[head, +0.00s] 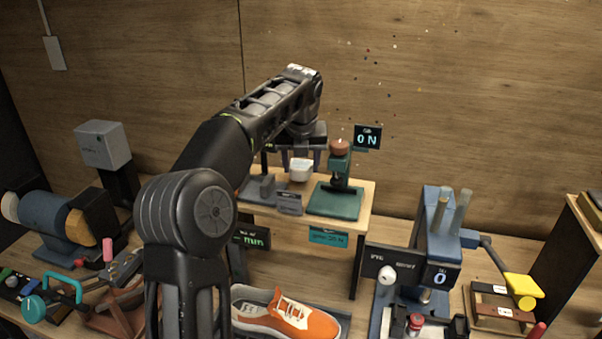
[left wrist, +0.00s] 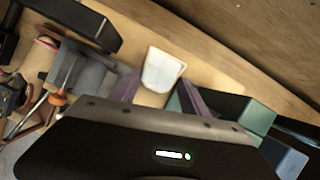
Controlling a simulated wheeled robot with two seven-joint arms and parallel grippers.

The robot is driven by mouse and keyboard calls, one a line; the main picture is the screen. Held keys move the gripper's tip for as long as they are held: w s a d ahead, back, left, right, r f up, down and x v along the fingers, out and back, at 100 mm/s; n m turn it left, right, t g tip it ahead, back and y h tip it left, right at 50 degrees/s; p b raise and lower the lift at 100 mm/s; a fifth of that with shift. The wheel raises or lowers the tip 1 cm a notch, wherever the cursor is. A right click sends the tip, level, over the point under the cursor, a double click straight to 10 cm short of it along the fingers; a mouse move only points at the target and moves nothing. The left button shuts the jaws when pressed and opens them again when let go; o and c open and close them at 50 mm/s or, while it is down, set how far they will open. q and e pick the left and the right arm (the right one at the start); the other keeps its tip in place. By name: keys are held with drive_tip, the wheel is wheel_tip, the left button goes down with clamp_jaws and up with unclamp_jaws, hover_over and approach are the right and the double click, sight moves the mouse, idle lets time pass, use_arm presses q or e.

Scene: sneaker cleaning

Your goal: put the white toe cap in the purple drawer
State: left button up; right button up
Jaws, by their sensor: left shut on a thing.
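The white toe cap (head: 300,171) is a small pale block, held above the small raised wooden shelf at the back. My left gripper (head: 300,163) points down and is shut on it. In the left wrist view the toe cap (left wrist: 163,72) sticks out beyond the fingertips of my left gripper (left wrist: 158,94). Whether the cap touches anything below it I cannot tell. No purple drawer can be made out in either view. My right gripper is out of view.
On the raised shelf (head: 352,222), a green press stand (head: 336,200) is right of the cap and a grey gauge block (head: 264,187) left of it. An orange sneaker (head: 290,313) lies below in front. A blue press (head: 433,225) stands right. A wooden wall is behind.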

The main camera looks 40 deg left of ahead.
use_arm(q)
drive_tip(key=shift+f, duration=1.2)
drive_tip(key=shift+f, duration=0.1)
drive_tip(key=o, duration=1.4)
drive_tip(key=p+v, duration=0.1)
drive_tip(key=v, duration=1.1)
